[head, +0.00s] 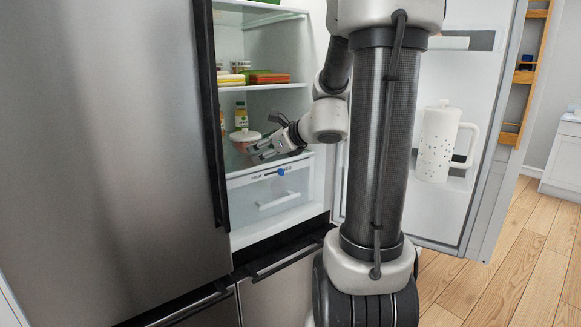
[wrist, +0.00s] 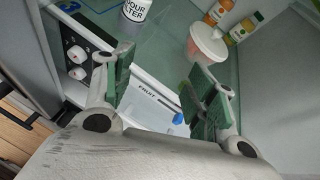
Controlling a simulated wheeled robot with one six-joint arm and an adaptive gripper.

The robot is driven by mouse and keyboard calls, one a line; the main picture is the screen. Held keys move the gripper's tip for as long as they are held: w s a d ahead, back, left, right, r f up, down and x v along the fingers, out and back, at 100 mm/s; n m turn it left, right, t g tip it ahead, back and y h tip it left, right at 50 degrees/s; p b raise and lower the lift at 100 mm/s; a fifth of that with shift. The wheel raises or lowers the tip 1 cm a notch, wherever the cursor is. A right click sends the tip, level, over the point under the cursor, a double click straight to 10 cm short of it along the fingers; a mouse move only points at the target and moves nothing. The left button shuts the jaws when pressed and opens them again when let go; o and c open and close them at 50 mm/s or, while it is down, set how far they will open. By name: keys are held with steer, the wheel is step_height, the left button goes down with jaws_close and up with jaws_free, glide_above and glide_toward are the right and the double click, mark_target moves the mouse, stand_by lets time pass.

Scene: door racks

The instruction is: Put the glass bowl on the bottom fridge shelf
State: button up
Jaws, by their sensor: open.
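A small bowl with a pale rim or lid (head: 245,136) stands on the bottom fridge shelf, above the fruit drawer; I take it as the glass bowl. It also shows in the wrist view (wrist: 208,44), upper right, with a white rim and reddish body. My gripper (head: 262,150) is inside the fridge just right of the bowl and apart from it. In the wrist view my gripper (wrist: 160,88) is open with nothing between its green-padded fingers. The bottom shelf (wrist: 165,52) is clear glass.
Bottles (head: 241,116) stand behind the bowl; a white odour filter (wrist: 136,9) is at the shelf's back. A middle shelf (head: 262,87) with food packs hangs above. The open right door holds a white pitcher (head: 437,143). The fruit drawer (head: 272,195) is below.

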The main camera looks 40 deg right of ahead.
steer(key=s+a+f+n+g+y, duration=0.2)
steer(key=s+a+n+g, duration=0.4)
steer(key=s+a+n, duration=0.8)
steer(key=s+d+n+g+h, duration=0.1)
steer(key=s+d+n+h, duration=0.1)
steer(key=s+d+n, duration=0.2)
steer(key=s+d+n+g+h, duration=0.1)
steer(key=s+d+n, duration=0.3)
steer(key=s+n, duration=0.4)
steer(key=n+h, duration=0.1)
steer(key=n, duration=0.3)
steer(key=shift+s+d+r+n+g+h, duration=0.2)
steer(key=shift+d+r+n+g+h, duration=0.1)
steer(key=shift+r+g+h, duration=0.1)
